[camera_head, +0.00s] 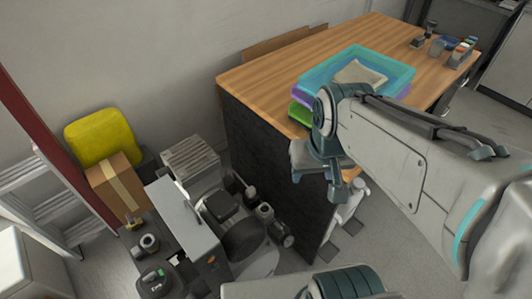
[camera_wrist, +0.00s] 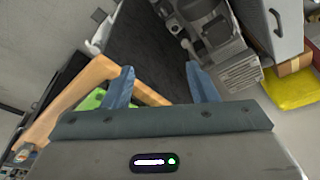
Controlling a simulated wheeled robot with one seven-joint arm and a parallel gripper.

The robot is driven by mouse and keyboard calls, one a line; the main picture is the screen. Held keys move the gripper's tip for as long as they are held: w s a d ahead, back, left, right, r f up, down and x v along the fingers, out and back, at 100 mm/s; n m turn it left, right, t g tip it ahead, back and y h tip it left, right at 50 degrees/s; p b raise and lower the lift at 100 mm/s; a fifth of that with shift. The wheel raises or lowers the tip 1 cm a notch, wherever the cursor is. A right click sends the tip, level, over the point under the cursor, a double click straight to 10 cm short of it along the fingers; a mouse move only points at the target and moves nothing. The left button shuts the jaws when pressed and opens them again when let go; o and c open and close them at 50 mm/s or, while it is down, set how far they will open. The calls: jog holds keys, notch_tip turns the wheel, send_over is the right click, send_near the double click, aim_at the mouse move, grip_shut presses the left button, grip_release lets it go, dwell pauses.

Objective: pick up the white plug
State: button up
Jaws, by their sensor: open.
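I cannot make out a white plug for certain in either view. A pale, white-looking object (camera_head: 352,198) is partly hidden behind my gripper, low beside the wooden-topped bench (camera_head: 262,68). A white piece also shows at the upper left of the wrist view (camera_wrist: 101,36); I cannot tell what it is. My gripper (camera_head: 320,178) hangs at the bench's near edge, over the dark side panel. In the wrist view its two blue fingers (camera_wrist: 161,84) are spread apart with nothing between them.
A teal tray (camera_head: 318,70) with a folded cloth sits on the bench; bottles and cups stand at its far right. Compressor machinery (camera_head: 243,240) crowds the floor left of the bench. A cardboard box (camera_head: 117,187), a yellow container (camera_head: 103,135) and a ladder (camera_head: 45,195) stand farther left.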

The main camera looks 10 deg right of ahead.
jog(key=w+a+f+m+g+y+b, duration=0.1)
jog(key=w+a+f+m+b, duration=0.25)
jog(key=w+f+b, duration=0.8)
jog(key=m+g+h+b, duration=0.1)
jog(key=m+g+b, duration=0.1)
jog(key=m+b, duration=0.95)
send_over(250, 189)
jog(key=b, duration=0.3)
jog(key=f+n, duration=0.1)
jog(key=f, duration=1.1)
jog(key=f+n, duration=0.1)
jog(key=f, duration=1.2)
jog(key=f+n, duration=0.1)
jog(key=f, duration=1.1)
jog(key=shift+s+a+f+n, duration=0.25)
jog(key=shift+s+f+n, duration=0.05)
jog(key=shift+f+n, duration=0.1)
jog(key=shift+w+d+f+b, duration=0.15)
jog(key=shift+f+b, duration=0.4)
jog(key=shift+f, duration=1)
jog(key=shift+w+d+f+b, duration=0.1)
jog(key=shift+d+f+b, duration=0.3)
jog(key=shift+f, duration=1.1)
jog(key=shift+a+r, duration=0.1)
jog(key=shift+a, duration=0.1)
jog(key=c, duration=1.1)
